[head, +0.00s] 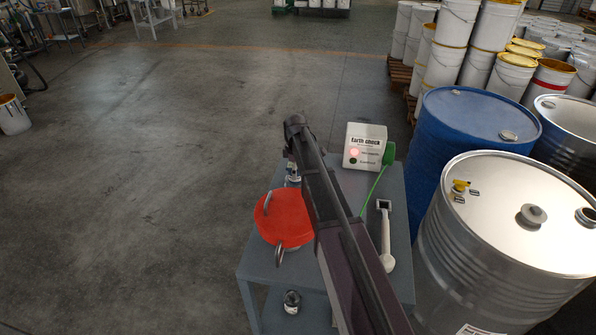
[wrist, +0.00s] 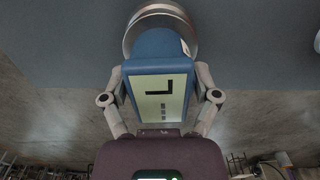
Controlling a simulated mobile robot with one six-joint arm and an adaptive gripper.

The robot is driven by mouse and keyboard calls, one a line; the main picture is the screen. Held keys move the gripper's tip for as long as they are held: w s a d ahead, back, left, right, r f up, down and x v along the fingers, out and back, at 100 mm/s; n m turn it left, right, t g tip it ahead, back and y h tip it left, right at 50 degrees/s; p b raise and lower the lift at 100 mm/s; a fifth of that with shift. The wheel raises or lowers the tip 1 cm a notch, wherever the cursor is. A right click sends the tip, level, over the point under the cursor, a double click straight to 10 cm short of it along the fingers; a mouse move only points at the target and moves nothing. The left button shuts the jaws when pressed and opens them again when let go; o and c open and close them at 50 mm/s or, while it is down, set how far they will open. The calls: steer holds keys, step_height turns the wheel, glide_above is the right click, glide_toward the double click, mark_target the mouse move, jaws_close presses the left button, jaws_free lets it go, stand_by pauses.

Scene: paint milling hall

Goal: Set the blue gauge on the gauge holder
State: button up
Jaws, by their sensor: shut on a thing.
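The blue gauge (wrist: 153,45) with a pale lit screen is between the two grey fingers of my gripper (wrist: 160,76) in the wrist view. The gripper is shut on it from both sides. Just beyond the gauge is a round metal rim (wrist: 160,14); I cannot tell whether it is the gauge holder or whether the gauge touches it. I cannot make out the gauge holder there.
A red lid-like disc (head: 281,220) is left of my arm on the table. Right of it are a white earth-check box (head: 365,146) with a red light, a green clamp (head: 389,153) and a white-handled tool (head: 386,240).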

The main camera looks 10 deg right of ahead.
steer(key=shift+f+b, duration=0.4)
steer(key=o, duration=1.1)
steer(key=shift+o, duration=0.2)
steer(key=shift+r, duration=0.1)
